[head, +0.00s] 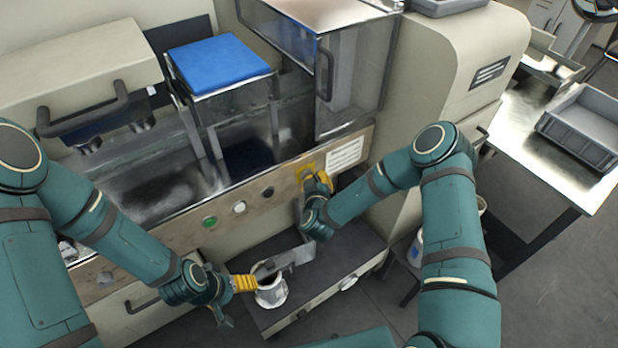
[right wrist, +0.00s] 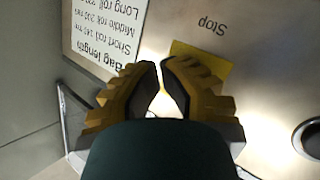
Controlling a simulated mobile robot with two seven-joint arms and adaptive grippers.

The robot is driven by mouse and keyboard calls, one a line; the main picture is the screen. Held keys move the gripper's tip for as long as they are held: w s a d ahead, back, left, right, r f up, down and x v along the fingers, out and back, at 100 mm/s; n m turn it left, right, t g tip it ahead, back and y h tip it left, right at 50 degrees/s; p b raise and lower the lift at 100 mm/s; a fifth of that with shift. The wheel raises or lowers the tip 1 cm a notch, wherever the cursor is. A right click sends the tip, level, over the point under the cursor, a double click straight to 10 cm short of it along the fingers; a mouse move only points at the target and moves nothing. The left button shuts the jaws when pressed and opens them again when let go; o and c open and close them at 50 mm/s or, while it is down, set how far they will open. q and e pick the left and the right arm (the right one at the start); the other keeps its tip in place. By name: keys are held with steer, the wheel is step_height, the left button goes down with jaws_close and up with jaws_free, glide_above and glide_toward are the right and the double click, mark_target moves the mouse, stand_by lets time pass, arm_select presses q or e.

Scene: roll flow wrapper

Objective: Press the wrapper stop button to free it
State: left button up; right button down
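The stop button itself does not show; my right gripper's fingers cover the middle of its yellow plate (right wrist: 222,62). The printed word "Stop" (right wrist: 212,25) shows upside down beside the plate in the right wrist view. My right gripper (right wrist: 160,66) is shut, with its tips nearly together and empty, in front of the plate. In the head view the right gripper (head: 314,178) is at the right part of the wrapper's front panel (head: 270,187); contact is not clear. My left gripper (head: 250,283) is low at left, by a white container (head: 271,294); its grip is unclear.
A green button (head: 209,222), a white button (head: 239,207) and a dark button (head: 268,192) sit left on the panel. A bag-length label (head: 345,152) is right of the plate. A grey metal piece (head: 284,262) lies over the container. A steel table with a grey crate (head: 582,128) stands right.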

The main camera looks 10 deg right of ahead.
steer(key=shift+w+a+r, duration=0.1)
steer(key=shift+w, duration=0.2)
steer(key=shift+s, duration=0.3)
stand_by(0.4)
steer(key=s+d+p, duration=0.1)
steer(key=s+d, duration=0.1)
steer(key=s, duration=0.3)
steer(key=shift+s+d+p, duration=0.15)
steer(key=shift+s+p, duration=0.15)
steer(key=shift+s, duration=0.1)
stand_by(0.4)
steer(key=s+a+m+g+y, duration=0.1)
steer(key=s+a+g+y, duration=0.1)
steer(key=s, duration=0.5)
steer(key=s+a+f+m+g+y, duration=0.1)
steer(key=s+a+g+y, duration=0.2)
steer(key=s+g, duration=0.3)
steer(key=s+a+f+m+g+y, duration=0.1)
steer(key=s+a+g, duration=0.3)
steer(key=s, duration=0.4)
steer(key=shift+s+a+m+g+y, duration=0.2)
steer(key=shift+s+m+g+y, duration=0.25)
steer(key=shift+y, duration=0.45)
